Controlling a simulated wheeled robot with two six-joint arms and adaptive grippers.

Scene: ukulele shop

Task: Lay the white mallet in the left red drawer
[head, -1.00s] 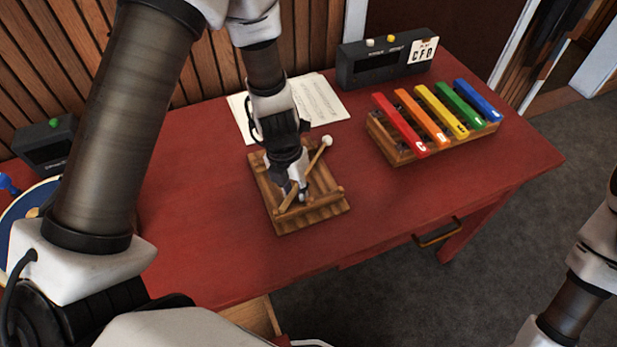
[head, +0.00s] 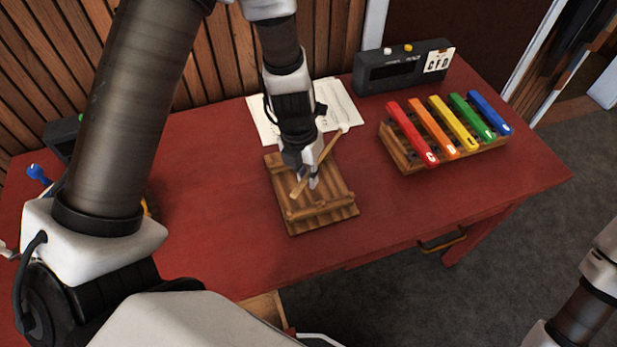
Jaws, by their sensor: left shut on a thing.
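The white mallet, with a pale round head (head: 343,128) and a wooden handle (head: 326,150), is held at a slant over the slatted wooden rack (head: 325,215). My left gripper (head: 307,182) is shut on its handle, near the lower end. The mallet looks a little above the rack. The left drawer (head: 264,309) is open at the table's front edge; only part of its pale wooden inside shows, the rest hidden by my left arm. My right arm shows at the lower right, its gripper out of view.
A xylophone with coloured bars (head: 450,130) stands right of the rack, a dark box with a card (head: 403,68) behind it. Paper sheets (head: 345,103) lie behind the rack. A blue-headed thing (head: 38,173) is at far left. The right drawer's brass handle (head: 443,241) shows. The table front is clear.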

